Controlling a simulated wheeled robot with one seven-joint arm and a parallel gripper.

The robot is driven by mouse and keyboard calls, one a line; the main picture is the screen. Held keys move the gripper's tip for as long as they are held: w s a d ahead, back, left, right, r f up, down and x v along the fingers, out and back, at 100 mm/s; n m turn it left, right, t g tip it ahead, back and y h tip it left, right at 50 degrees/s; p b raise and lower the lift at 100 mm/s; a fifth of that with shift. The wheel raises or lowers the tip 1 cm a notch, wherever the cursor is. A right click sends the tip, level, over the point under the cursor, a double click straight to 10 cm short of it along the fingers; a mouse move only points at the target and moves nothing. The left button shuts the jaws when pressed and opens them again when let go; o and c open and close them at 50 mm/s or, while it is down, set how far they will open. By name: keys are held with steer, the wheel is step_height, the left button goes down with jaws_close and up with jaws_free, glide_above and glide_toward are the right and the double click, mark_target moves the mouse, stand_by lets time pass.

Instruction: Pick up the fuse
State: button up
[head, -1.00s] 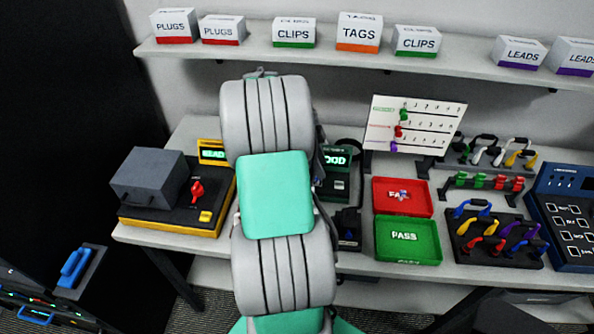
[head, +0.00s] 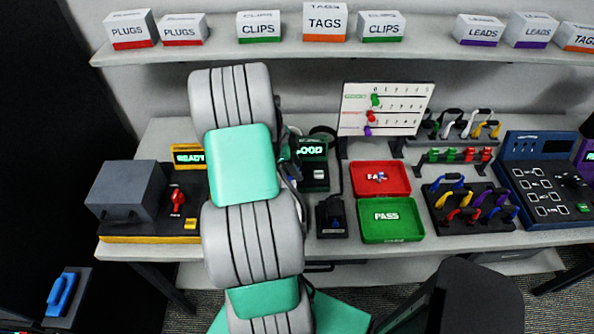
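I cannot make out a fuse for sure. A small pale and blue piece (head: 380,177) lies in the red FAIL tray (head: 402,188) and is too small to identify. My grey and teal arm fills the middle of the head view and covers part of the bench. My gripper is hidden behind it, so its fingers and anything in them do not show.
A black and yellow station with a grey box (head: 126,190) and red switch (head: 177,198) stands at left. A GOOD-labelled device (head: 314,172) is right of my arm. Several coloured leads lie on a black rack (head: 470,222). A shelf (head: 420,45) holds labelled boxes. A dark chair-like shape (head: 470,295) stands in front.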

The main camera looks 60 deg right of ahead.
jaws_close()
stand_by(0.3)
stand_by(0.4)
step_height(320, 180, up, 13)
stand_by(0.5)
